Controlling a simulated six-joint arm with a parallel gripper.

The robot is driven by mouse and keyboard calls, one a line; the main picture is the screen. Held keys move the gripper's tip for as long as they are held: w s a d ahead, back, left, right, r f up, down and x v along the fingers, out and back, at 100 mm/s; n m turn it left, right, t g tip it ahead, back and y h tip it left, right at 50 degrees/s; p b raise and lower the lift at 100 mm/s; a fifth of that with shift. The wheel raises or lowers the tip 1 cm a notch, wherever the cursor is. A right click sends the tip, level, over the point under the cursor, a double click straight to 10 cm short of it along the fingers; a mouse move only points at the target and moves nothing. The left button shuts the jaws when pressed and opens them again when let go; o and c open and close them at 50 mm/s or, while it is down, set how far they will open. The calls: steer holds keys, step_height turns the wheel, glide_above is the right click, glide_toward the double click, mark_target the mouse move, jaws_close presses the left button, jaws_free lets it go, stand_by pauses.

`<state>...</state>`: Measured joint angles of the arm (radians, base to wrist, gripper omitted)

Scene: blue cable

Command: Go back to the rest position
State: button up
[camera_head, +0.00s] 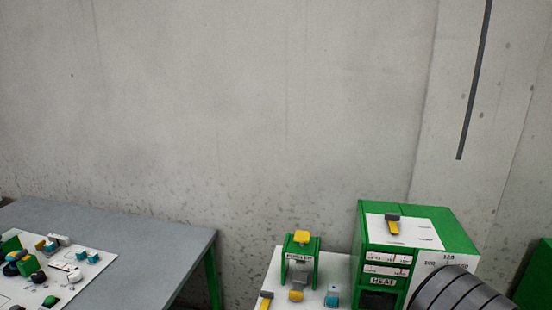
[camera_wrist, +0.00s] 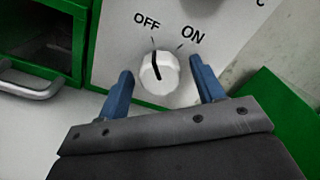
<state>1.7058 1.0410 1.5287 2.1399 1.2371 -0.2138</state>
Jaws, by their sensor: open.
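My gripper (camera_wrist: 162,88) is open in the wrist view, its two blue fingers apart. A white round knob (camera_wrist: 159,73) with a black pointer line shows between and just beyond the fingertips. The knob sits on a white panel marked OFF and ON, and its line points up toward the OFF side. I cannot tell whether the fingers touch the knob. No blue cable shows in either view. In the head view my gripper does not show clearly.
The green machine marked HEAT (camera_head: 447,224) stands at the right, with a small green device (camera_head: 301,262) to its left. A grey table (camera_head: 150,232) with several small parts is at the far left. A metal handle (camera_wrist: 30,90) shows in the wrist view. A bare wall is behind.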

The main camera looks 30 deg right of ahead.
steer(key=shift+s+a, duration=0.1)
steer(key=v, duration=1.8)
steer(key=x, duration=1.8)
steer(key=shift+w+d, duration=0.2)
steer(key=shift+w, duration=0.1)
steer(key=shift+s+a+m, duration=0.1)
steer(key=shift+s+m, duration=0.1)
steer(key=shift+m, duration=0.2)
steer(key=m, duration=0.4)
steer(key=shift+m, duration=0.3)
steer(key=m, duration=0.6)
steer(key=shift+m, duration=0.3)
steer(key=shift+v, duration=0.9)
